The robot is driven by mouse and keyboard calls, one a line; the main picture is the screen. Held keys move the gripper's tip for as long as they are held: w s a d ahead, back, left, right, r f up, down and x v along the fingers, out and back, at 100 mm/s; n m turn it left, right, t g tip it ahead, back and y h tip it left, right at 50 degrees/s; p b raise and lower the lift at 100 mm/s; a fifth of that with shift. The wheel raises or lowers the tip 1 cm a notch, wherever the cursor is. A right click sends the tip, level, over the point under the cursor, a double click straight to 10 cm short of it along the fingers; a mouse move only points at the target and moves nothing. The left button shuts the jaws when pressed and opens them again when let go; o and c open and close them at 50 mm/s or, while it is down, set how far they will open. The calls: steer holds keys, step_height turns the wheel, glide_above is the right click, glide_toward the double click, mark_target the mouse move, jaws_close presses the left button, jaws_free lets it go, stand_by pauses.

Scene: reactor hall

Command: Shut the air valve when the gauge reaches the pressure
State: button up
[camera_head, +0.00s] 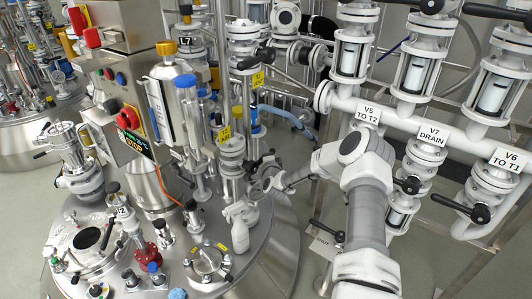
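My gripper (266,186) reaches in from the right to the fittings at the rear of the steel vessel lid (265,245). It is close to a white vertical valve fitting (231,165). The fingers are small and partly merge with dark parts behind them, so I cannot tell whether they are open, shut or touching a handle. I cannot single out the air valve among the several valves on the lid. No pressure gauge dial can be read. A small display (135,144) with coloured characters hangs on the control box, too small to read surely.
A white pipe rack stands at right, with signs V5 TO T2 (368,114), V7 DRAIN (432,135) and V6 TO T1 (505,160) and black-handled valves. A white bottle-shaped fitting (240,225) stands below my gripper. Tall fittings crowd the left; grey floor shows lower right.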

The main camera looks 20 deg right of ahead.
jaws_close()
stand_by(1.2)
